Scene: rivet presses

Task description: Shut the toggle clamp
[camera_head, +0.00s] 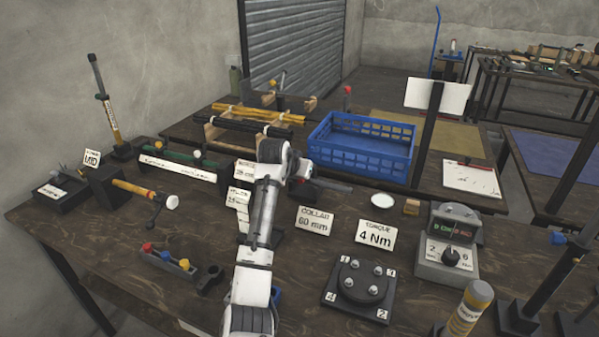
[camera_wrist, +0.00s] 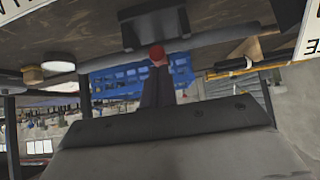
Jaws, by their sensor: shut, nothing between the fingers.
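My gripper (camera_wrist: 157,75) shows in the wrist view as two dark fingers, closed together with nothing between them. A red rounded knob (camera_wrist: 157,53) is right at the fingertips; I cannot tell whether they touch. A dark block (camera_wrist: 153,28) is beyond it at the table. These look like parts of the toggle clamp, but I cannot be sure. In the head view my arm covers much of this spot. A dark part with a little red (camera_head: 317,181) shows just right of my wrist; the rest of the clamp is hidden.
A blue crate (camera_head: 362,146) stands behind my wrist. Label cards reading collar (camera_head: 314,220) and torque (camera_head: 376,235) stand to the right, near a black bolt plate (camera_head: 358,287). A mallet (camera_head: 150,196) and a small rack (camera_head: 167,262) are on the left.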

